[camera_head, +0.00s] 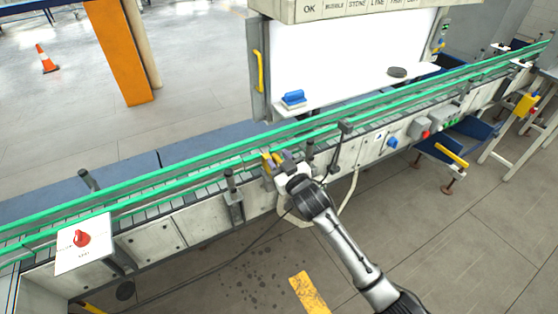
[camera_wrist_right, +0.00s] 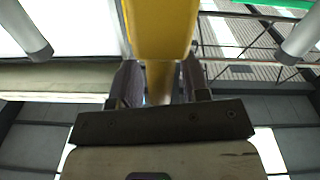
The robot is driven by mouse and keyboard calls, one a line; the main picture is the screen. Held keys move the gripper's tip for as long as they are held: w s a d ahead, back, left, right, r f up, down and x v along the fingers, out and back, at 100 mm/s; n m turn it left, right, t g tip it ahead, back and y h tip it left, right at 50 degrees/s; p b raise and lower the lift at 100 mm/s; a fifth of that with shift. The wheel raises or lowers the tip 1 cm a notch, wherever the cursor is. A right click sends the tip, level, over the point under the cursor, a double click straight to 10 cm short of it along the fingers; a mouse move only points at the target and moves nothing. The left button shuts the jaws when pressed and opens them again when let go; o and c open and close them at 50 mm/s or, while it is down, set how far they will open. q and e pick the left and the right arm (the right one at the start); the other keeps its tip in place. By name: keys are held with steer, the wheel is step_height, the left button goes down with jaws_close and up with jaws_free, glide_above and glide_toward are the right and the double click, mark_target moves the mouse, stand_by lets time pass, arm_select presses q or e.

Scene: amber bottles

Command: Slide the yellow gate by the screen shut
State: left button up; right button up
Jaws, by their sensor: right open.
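My right gripper (camera_head: 276,164) is over the conveyor's near rail, below the white screen (camera_head: 340,50). A small yellow piece (camera_head: 266,160), which looks like the yellow gate, shows at its fingertips, mostly hidden by the gripper. In the right wrist view a yellow bar (camera_wrist_right: 160,32) extends from the top of the picture down between the dark fingers of the right gripper (camera_wrist_right: 158,75). The fingers are open, one on each side of it; I cannot tell whether they touch it. My left gripper is not in view.
The conveyor with green rails (camera_head: 150,186) runs diagonally across the view. A yellow handle (camera_head: 260,71) is on the screen's left frame. A blue-handled item (camera_head: 293,98) and a dark oval object (camera_head: 397,72) are at the screen's foot. A red knob (camera_head: 82,238) is at lower left.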

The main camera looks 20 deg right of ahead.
steer(key=shift+w, duration=0.15)
jaws_close()
stand_by(0.4)
